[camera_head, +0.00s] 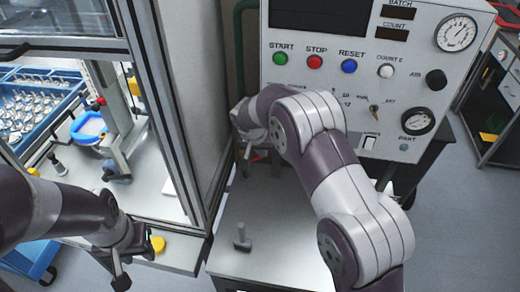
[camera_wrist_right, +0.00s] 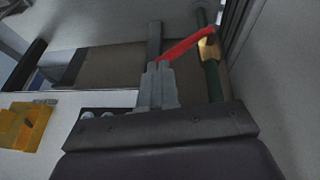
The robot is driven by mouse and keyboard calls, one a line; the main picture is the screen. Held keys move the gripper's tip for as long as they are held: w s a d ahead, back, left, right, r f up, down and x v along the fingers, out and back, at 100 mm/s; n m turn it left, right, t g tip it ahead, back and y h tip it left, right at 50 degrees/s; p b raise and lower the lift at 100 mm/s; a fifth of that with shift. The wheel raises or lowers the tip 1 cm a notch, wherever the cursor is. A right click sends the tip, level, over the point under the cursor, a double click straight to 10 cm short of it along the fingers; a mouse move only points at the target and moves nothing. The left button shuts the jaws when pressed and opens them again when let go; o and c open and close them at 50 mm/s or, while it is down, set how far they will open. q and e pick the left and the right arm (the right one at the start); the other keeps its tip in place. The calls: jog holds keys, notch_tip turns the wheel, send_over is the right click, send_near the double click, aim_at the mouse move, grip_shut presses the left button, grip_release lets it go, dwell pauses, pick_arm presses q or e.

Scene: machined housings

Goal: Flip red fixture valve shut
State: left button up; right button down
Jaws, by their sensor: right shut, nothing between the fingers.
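The red valve lever (camera_wrist_right: 188,44) shows in the right wrist view, running slantwise down-left from a brass valve body (camera_wrist_right: 208,50) on a green pipe (camera_wrist_right: 213,82). In the head view only a small piece of the red lever (camera_head: 258,157) shows beneath my right wrist. My right gripper (camera_wrist_right: 157,68) is shut and empty, with its fingertips at the lever's lower left end. Whether they touch it I cannot tell. My left gripper (camera_head: 121,278) hangs low at the left, away from the valve; its finger opening is not clear.
The control panel (camera_head: 370,75) with buttons and gauges stands behind my right arm. The machine's door post (camera_head: 170,110) rises just left of the right gripper. A grey table (camera_head: 270,235) carries a small upright grey peg (camera_head: 241,238). A yellow part (camera_head: 158,245) lies near my left gripper.

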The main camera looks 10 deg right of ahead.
jog(key=s+d+f+y+b, duration=0.2)
jog(key=d+f+b, duration=0.2)
jog(key=f+b, duration=0.3)
jog(key=shift+d+t+b, duration=0.3)
jog(key=shift+t+b, duration=0.1)
jog(key=shift+b, duration=0.35)
jog(key=shift+f, duration=0.15)
